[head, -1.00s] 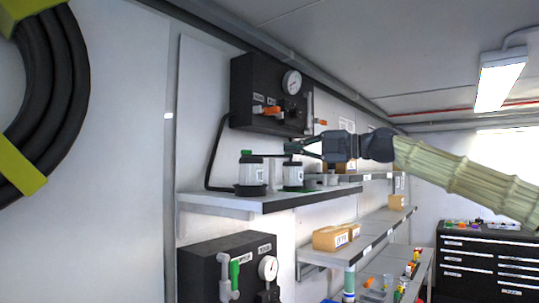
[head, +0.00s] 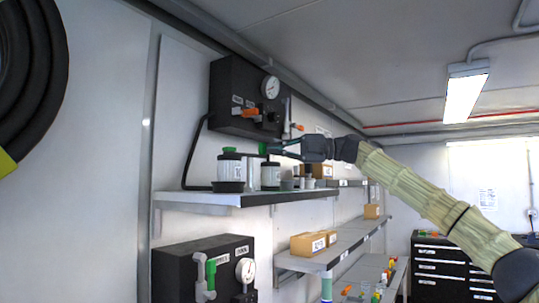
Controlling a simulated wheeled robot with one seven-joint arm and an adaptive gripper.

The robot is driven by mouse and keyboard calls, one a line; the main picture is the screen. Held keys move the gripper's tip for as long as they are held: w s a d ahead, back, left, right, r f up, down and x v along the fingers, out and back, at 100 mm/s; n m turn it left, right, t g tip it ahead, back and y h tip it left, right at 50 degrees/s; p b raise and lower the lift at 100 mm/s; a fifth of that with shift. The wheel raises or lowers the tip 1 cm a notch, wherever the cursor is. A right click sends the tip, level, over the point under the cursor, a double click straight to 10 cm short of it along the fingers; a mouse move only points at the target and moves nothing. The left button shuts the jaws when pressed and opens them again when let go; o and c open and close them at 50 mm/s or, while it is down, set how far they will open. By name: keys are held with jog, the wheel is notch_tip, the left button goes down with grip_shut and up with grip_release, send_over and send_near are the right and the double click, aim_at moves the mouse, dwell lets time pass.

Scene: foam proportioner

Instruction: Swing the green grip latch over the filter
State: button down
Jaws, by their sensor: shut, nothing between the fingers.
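My gripper (head: 272,148) is shut and empty at the upper middle of the head view, just above the second jar (head: 270,176) on the shelf. A green piece (head: 263,149) shows at its fingertips; I cannot tell whether it is a jar cap or a latch grip, or whether the fingers touch it. A green-grip lever (head: 211,270) hangs upright on the front of the lower black box (head: 180,272), well below my gripper. It may be the latch. No part is clearly recognisable as the filter.
The shelf (head: 262,197) holds a green-capped jar (head: 229,168) and a black dish (head: 228,187). An upper black box (head: 225,88) with a gauge (head: 271,87) and orange levers hangs behind. Cardboard boxes (head: 308,243) sit on a lower shelf. Open space lies right of the shelves.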

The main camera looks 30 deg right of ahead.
jog(key=shift+w+d, duration=0.15)
jog(key=shift+w, duration=0.1)
jog(key=shift+w, duration=0.1)
dwell(0.3)
jog(key=shift+b, duration=0.35)
dwell(1.1)
jog(key=s+a+b+v, duration=0.1)
jog(key=b+v, duration=0.3)
jog(key=v, duration=0.8)
jog(key=shift+s, duration=0.2)
jog(key=shift+a, duration=0.25)
